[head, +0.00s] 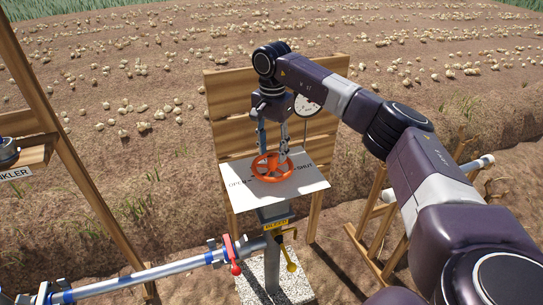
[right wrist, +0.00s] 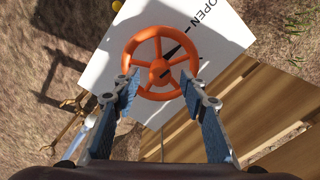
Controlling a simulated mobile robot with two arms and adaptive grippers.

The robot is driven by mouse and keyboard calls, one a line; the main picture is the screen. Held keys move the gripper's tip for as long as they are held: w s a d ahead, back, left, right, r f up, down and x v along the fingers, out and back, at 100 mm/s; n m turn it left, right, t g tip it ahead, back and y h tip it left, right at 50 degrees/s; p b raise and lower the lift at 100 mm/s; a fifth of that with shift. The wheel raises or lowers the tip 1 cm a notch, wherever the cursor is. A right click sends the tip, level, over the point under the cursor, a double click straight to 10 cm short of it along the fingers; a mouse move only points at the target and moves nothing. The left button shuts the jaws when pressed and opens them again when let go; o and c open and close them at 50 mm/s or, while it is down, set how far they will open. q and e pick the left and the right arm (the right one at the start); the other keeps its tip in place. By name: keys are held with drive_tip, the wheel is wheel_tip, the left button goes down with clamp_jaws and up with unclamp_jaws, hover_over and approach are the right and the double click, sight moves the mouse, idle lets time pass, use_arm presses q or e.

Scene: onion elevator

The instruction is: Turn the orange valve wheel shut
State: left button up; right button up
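The orange valve wheel (head: 260,176) lies flat above a white plate (head: 308,185) marked OPEN on the left and SHUT on the right. My right gripper (head: 272,160) points down at the wheel, its two fingers apart at the wheel's far part. In the right wrist view the spoked wheel (right wrist: 160,31) fills the space ahead of the open fingers (right wrist: 161,78). The fingertips overlap the near rim on either side; I cannot tell whether they touch it. A black mark runs from near the hub toward the word OPEN (right wrist: 196,22). My left gripper is out of view.
A wooden board (head: 230,100) stands behind the plate with a round gauge (head: 311,106) in front. Below are a yellow label (head: 276,225), a yellow lever (head: 291,264) and a pipe (head: 150,274) with a red handle (head: 234,268). A wooden frame (head: 62,150) stands left.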

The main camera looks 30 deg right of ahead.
sight(272, 156)
drive_tip(key=shift+f, duration=1.55)
drive_tip(key=shift+c, duration=0.7)
clamp_jaws()
